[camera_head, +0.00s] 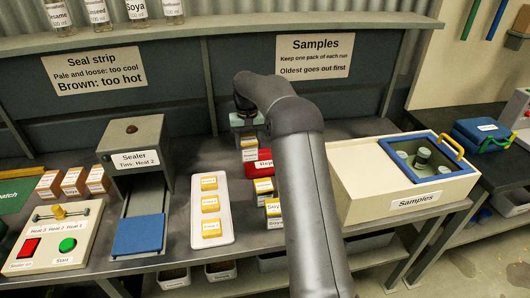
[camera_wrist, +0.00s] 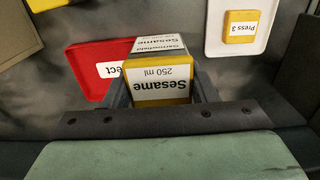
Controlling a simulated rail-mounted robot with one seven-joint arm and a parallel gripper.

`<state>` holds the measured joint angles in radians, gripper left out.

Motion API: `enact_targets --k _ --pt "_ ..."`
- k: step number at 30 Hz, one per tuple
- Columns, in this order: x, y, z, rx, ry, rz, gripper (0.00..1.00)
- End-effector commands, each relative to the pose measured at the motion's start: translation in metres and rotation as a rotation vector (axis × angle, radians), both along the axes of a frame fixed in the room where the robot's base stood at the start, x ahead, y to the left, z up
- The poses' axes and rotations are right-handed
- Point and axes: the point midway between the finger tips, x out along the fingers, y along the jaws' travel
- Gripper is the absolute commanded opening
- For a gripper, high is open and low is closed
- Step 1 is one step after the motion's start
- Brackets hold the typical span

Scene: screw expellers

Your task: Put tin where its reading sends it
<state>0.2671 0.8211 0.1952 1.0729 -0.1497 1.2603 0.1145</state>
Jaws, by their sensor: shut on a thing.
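My gripper (camera_head: 244,122) is shut on a yellow-and-white tin (camera_head: 249,148). In the wrist view the tin (camera_wrist: 160,85) sits between the two fingers, and its label reads "Sesame 250 ml". The held tin is in front of or above a red tray (camera_head: 264,160). The red tray (camera_wrist: 88,62) has a label ending in "ect", partly hidden by the tin. I cannot tell whether the tin touches the tray. More yellow-and-white tins stand by my arm, an upper one (camera_head: 264,188) and a lower one (camera_head: 273,210) marked "Soya". My arm hides part of this area.
A white tray (camera_head: 227,226) holds three yellow blocks, one marked "Press 3" in the wrist view (camera_wrist: 243,30). The sealer (camera_head: 136,160), marked "Tins: Heat 2", and a heat panel (camera_head: 48,245) stand left. A cream Samples box (camera_head: 415,203) with a blue-rimmed opening stands right.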

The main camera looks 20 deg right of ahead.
Motion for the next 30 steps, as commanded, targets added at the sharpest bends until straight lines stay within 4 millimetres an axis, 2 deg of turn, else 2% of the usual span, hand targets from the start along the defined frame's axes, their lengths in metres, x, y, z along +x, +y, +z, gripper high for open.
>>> enact_targets --k 3,6,10,18,24,30 --pt "0.011 -0.027 -0.013 0.001 0.002 -0.002 0.17" --pt "0.016 -0.041 -0.034 0.003 0.003 -0.001 0.17" --pt "0.022 -0.054 -0.052 0.001 -0.001 0.001 0.17" --pt "0.027 -0.067 -0.069 0.001 0.000 0.000 0.17" --pt "0.027 -0.067 -0.096 0.000 -0.001 0.002 0.17" --pt "0.027 -0.067 -0.099 0.000 -0.002 0.002 0.17"
